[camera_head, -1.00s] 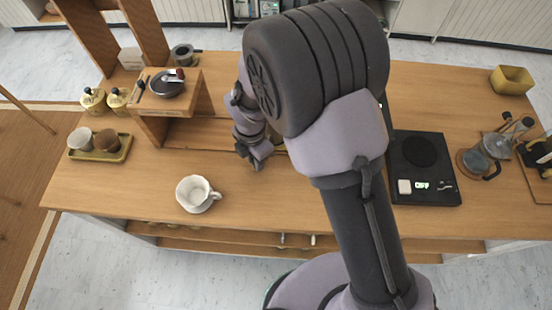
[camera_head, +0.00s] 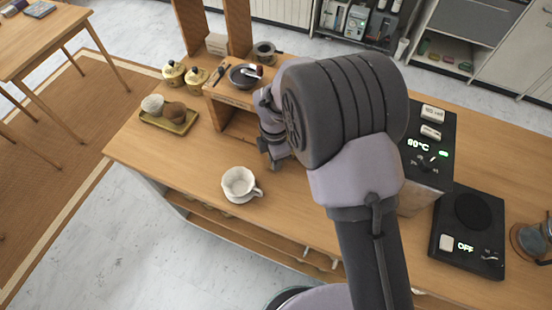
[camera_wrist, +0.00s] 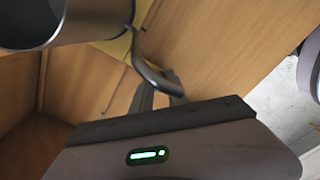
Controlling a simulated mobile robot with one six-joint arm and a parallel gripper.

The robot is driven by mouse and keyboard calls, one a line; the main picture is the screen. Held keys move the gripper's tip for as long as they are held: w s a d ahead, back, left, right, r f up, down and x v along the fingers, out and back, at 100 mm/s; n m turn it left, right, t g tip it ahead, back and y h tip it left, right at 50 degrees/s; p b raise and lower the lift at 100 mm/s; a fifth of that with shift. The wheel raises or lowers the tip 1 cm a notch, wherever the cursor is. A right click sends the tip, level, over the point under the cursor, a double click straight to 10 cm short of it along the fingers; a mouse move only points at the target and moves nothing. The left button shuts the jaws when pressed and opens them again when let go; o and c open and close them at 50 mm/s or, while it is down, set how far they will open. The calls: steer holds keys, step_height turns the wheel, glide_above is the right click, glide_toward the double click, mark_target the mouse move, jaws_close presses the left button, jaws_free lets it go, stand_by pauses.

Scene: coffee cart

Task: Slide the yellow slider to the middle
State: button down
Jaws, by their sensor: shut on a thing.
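My gripper (camera_head: 276,158) is low at the front of the wooden shelf unit, behind the white cup. In the wrist view its dark fingers (camera_wrist: 160,91) are shut around the lower end of a curved dark handle (camera_wrist: 148,70). The handle joins a grey metal vessel (camera_wrist: 92,18), only partly in view. A yellow patch (camera_wrist: 117,46) shows beside the vessel and handle; I cannot tell whether it is the yellow slider. No yellow slider is clearly visible in the head view, and my arm hides part of the counter.
A white cup (camera_head: 239,182) stands on the counter (camera_head: 190,170) near its front edge. A tray (camera_head: 160,122) with two small cups is at the left, near yellow-lidded jars (camera_head: 174,74). A black control box (camera_head: 428,142) and a black scale (camera_head: 452,206) stand right of my arm.

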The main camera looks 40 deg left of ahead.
steer(key=c, duration=1.3)
jaws_free()
step_height(320, 180, up, 17)
steer(key=p, duration=0.4)
steer(key=shift+r, duration=0.2)
steer(key=shift+w+d, duration=0.1)
